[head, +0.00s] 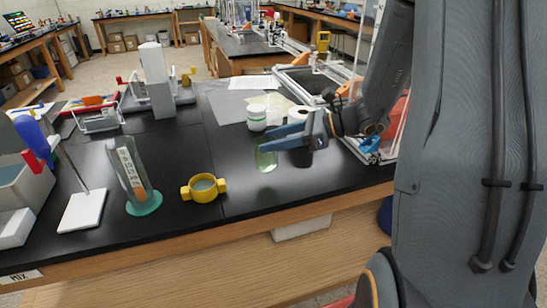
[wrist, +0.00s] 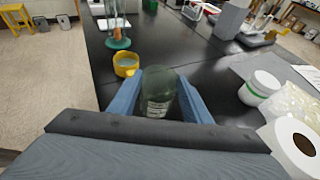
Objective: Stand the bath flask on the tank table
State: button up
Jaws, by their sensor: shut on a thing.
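My gripper (head: 280,141) is shut on a greenish clear glass flask (head: 266,160) above the near edge of the black bench. In the wrist view the flask (wrist: 158,88) stands between the two blue fingers (wrist: 158,100), with a pale label on its side. Its lower part shows below the fingers in the head view; its upper part is hidden by them. I cannot tell whether its base touches the bench. The black bench (head: 250,195) has a label reading MIX at its front left. No table is marked as the tank table in these views.
A metal frame (head: 322,76) stands at back right. Another bench (head: 243,42) is behind.

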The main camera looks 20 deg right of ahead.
aim_at(274, 155)
jog(key=shift+f+p, duration=0.5)
jog(key=shift+f, duration=1.95)
jog(key=shift+f, duration=0.15)
jog(key=o, duration=1.4)
